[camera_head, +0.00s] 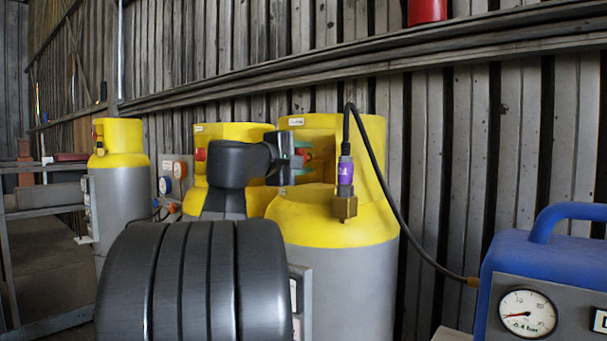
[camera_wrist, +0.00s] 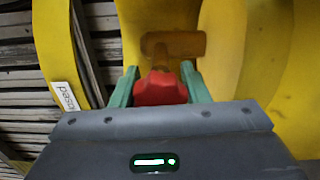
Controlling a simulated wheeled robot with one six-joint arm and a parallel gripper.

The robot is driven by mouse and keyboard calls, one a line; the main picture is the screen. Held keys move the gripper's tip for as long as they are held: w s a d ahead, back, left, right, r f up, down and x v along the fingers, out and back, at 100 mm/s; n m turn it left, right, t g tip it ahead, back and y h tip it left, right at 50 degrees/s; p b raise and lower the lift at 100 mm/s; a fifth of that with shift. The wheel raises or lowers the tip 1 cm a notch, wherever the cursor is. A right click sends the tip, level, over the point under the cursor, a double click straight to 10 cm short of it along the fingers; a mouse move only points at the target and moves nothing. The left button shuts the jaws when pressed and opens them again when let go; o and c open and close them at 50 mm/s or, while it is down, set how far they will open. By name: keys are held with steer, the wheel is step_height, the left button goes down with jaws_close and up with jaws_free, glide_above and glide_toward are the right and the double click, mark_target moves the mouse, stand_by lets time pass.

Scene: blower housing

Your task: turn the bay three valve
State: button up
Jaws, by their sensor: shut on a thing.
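A red valve knob (camera_wrist: 160,90) sits on a brass valve body (camera_wrist: 172,45) inside the yellow collar of a gas cylinder. My gripper (camera_wrist: 160,74) is shut on the knob, with one green finger on each side of it. In the head view my gripper (camera_head: 298,160) reaches from the left into the collar opening of the nearest grey-and-yellow cylinder (camera_head: 345,270). No bay number is readable in either view.
A black hose (camera_head: 398,215) with a purple-banded fitting (camera_head: 345,172) hangs before the nearest cylinder and runs to a blue machine (camera_head: 535,265) with a gauge (camera_head: 526,313). Another cylinder (camera_head: 228,135) stands close behind my arm; one (camera_head: 122,200) stands at left beside a metal rack (camera_head: 45,215).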

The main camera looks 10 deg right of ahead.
steer(key=m+b, duration=0.3)
steer(key=shift+f+m, duration=0.25)
steer(key=shift+m, duration=0.15)
steer(key=shift+r+m+b, duration=0.1)
steer(key=shift+m+b, duration=1.2)
steer(key=shift+m, duration=0.5)
steer(key=o, duration=1)
steer(key=shift+r, duration=0.1)
steer(key=shift+c, duration=0.2)
steer(key=shift+a, duration=0.1)
steer(key=v, duration=1.3)
steer(key=shift+s+a, duration=0.2)
steer(key=shift+s, duration=0.05)
